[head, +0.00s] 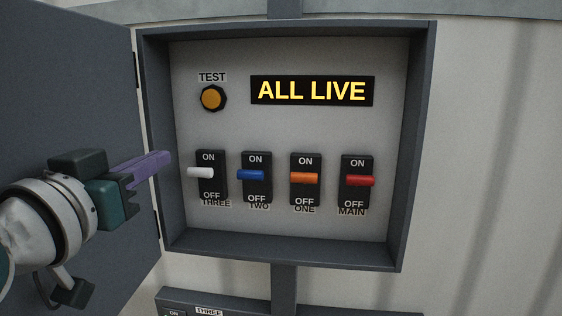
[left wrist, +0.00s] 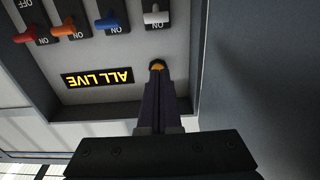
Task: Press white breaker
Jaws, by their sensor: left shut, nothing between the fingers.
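The white breaker (head: 201,173), labelled THREE, is the leftmost switch in the open box, and its lever sticks out near mid-height between ON and OFF. It also shows at the top of the left wrist view (left wrist: 156,18). My left gripper (head: 167,158) is shut and empty, its purple fingers just left of the white lever and apart from it in the picture. In the left wrist view the closed fingers (left wrist: 158,68) point into the box and overlap the orange TEST button's place. My right gripper is not in view.
Blue (head: 251,175), orange (head: 304,178) and red (head: 359,181) breakers stand in a row to the right. Above are the TEST button (head: 211,97) and a sign (head: 312,91) reading ALL LIVE. The open door (head: 65,75) and box walls bound the left side.

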